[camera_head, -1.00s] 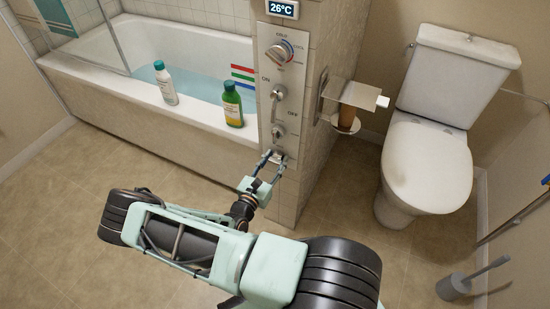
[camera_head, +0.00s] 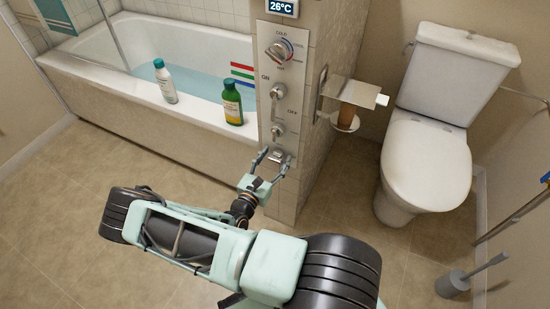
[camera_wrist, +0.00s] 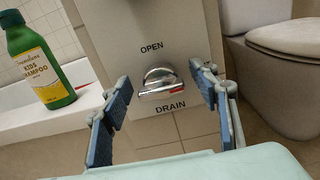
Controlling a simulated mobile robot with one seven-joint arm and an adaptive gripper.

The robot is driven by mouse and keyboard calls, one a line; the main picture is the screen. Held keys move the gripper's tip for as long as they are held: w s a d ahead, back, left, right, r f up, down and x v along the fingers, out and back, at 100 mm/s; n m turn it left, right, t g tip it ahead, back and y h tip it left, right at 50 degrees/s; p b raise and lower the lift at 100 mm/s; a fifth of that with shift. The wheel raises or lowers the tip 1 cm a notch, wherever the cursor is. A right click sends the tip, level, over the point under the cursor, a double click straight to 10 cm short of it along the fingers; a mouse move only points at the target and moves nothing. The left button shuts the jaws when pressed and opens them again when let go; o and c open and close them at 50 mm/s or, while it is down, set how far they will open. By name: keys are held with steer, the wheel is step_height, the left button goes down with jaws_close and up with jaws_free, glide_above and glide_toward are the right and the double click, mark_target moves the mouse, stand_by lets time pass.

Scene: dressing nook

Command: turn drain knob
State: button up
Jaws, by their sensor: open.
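The drain knob (camera_wrist: 158,80) is a shiny metal knob on the panel, between the labels OPEN above and DRAIN below. In the head view the drain knob (camera_head: 279,157) sits low on the control panel (camera_head: 268,90). My gripper (camera_wrist: 166,92) is open, with one blue-padded finger on each side of the knob in the wrist view. The fingers look apart from the knob. In the head view my gripper (camera_head: 273,160) is at the lower part of the panel.
The panel also carries a temperature dial (camera_head: 279,52) and a lever (camera_head: 277,92). A green shampoo bottle (camera_head: 232,103) and a white bottle (camera_head: 165,82) stand on the bathtub rim (camera_head: 110,88). A paper holder (camera_head: 352,94) juts out right of the panel, near the toilet (camera_head: 427,160).

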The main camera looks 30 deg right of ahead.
steer(key=v, duration=1.2)
